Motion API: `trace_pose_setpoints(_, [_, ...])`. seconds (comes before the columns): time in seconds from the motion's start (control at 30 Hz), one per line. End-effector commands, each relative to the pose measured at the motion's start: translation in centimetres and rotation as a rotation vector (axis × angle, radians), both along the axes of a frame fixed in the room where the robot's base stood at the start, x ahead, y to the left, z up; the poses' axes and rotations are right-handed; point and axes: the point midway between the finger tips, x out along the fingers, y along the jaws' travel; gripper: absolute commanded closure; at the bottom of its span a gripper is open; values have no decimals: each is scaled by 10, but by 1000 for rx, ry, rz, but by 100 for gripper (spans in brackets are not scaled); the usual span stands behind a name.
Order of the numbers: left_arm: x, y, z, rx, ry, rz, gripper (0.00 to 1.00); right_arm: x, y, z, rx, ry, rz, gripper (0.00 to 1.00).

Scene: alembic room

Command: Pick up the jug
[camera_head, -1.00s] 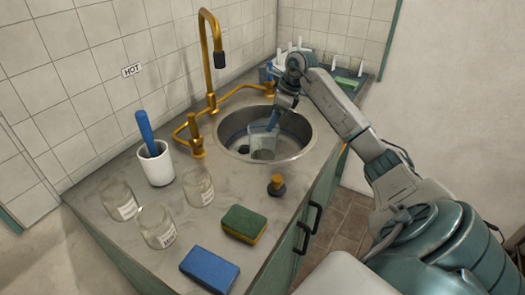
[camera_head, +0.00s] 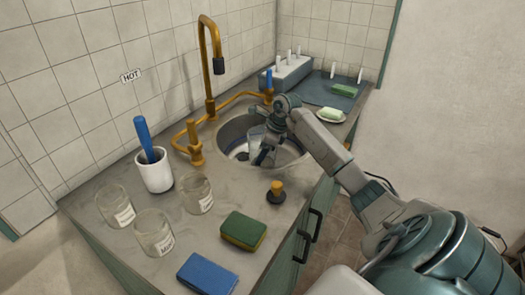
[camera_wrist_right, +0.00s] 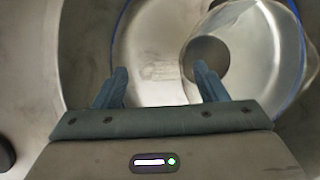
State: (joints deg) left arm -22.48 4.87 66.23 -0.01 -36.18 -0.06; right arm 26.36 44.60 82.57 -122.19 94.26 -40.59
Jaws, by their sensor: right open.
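The jug (camera_head: 256,138) is a clear vessel in the round metal sink (camera_head: 231,128). My left gripper is out of view.
A brass tap (camera_head: 209,70) rises behind the sink. A brass-topped plug (camera_head: 276,190), a green-and-yellow sponge (camera_head: 243,231), a blue sponge (camera_head: 208,273), several glass jars (camera_head: 154,233) and a white cup (camera_head: 156,173) stand on the near counter. A grey rack (camera_head: 289,73) stands beyond.

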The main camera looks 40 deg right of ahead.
Motion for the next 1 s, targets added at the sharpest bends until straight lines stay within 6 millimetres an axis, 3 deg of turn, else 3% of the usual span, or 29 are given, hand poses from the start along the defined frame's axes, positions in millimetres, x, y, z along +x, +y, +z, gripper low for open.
trace_pose_setpoints(0.2, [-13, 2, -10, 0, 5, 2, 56, 7, 7, -21, 1, 0, 0, 34])
trace_pose_setpoints(0.47, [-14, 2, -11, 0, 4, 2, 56, 7, 6, -23, 1, -1, 0, 36])
trace_pose_setpoints(0.8, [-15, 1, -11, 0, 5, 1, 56, 7, 7, -23, 1, -1, 0, 100])
trace_pose_setpoints(1.0, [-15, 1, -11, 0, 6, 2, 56, 9, 6, -19, -2, -8, 1, 100])
